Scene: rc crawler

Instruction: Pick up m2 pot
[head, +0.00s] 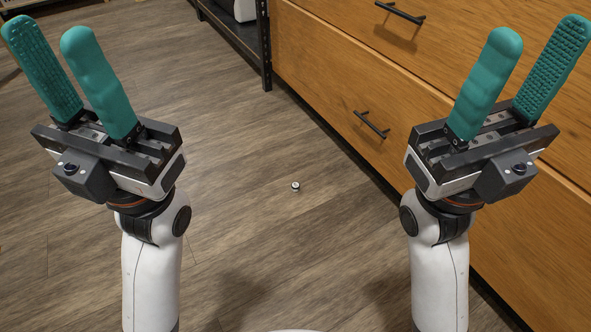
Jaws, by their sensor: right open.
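A very small white and dark round object (295,186) lies on the wooden floor between my two arms. It may be the m2 pot, but it is too small to make out clearly. My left gripper (48,35) points up at the left of the head view, its two teal fingers apart with nothing between them. My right gripper (530,40) points up at the right, its teal fingers apart and empty. Both grippers are well away from the small object.
A wooden drawer cabinet (330,75) with black handles stands along the right side, close behind my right gripper. A dark metal shelf frame (264,50) stands at the back. The wooden floor (240,130) around the small object is clear.

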